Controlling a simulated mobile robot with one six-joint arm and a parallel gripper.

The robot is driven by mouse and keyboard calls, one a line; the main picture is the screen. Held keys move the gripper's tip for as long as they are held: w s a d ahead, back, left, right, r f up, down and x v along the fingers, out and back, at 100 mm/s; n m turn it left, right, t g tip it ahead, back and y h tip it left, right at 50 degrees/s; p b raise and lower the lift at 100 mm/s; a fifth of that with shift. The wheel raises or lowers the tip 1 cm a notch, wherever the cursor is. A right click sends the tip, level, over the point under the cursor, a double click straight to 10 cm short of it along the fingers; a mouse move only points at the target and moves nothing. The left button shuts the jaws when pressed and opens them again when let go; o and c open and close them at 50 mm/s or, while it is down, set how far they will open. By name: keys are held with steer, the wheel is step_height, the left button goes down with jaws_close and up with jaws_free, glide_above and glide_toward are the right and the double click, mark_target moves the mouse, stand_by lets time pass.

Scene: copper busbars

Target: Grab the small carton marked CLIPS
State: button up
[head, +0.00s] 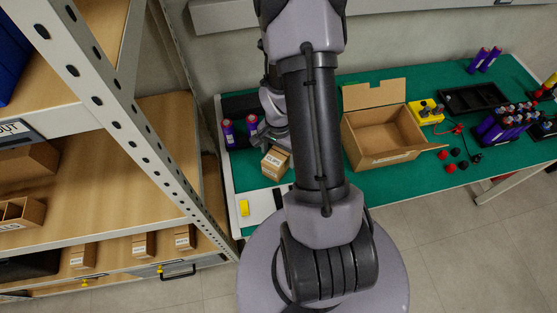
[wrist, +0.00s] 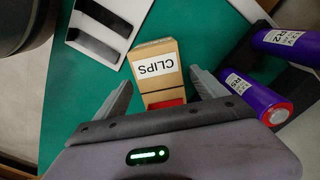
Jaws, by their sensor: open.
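The small carton marked CLIPS (wrist: 155,62) is a brown box with a white label; the lettering appears upside down in the wrist view. A red patch shows at its lower end. In the head view a small brown carton with a white label (head: 276,162) stands on the green bench top beside my arm. My gripper (wrist: 161,82) is open, with one finger to each side of the carton's lower part. I cannot tell whether either finger touches it.
Two purple cells (wrist: 290,45) in a black holder lie close right of my gripper. A white panel with dark strips (wrist: 82,38) is at upper left. In the head view an open cardboard box (head: 380,140) stands right of my arm; a shelf rack (head: 130,120) stands left.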

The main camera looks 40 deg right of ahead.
step_height(320, 180, down, 5)
steer(key=shift+w+f+b, duration=0.1)
steer(key=shift+f+b, duration=0.05)
steer(key=shift+b, duration=1.05)
steer(key=shift+c, duration=0.4)
steer(key=c, duration=1.6)
steer(key=shift+r, duration=0.25)
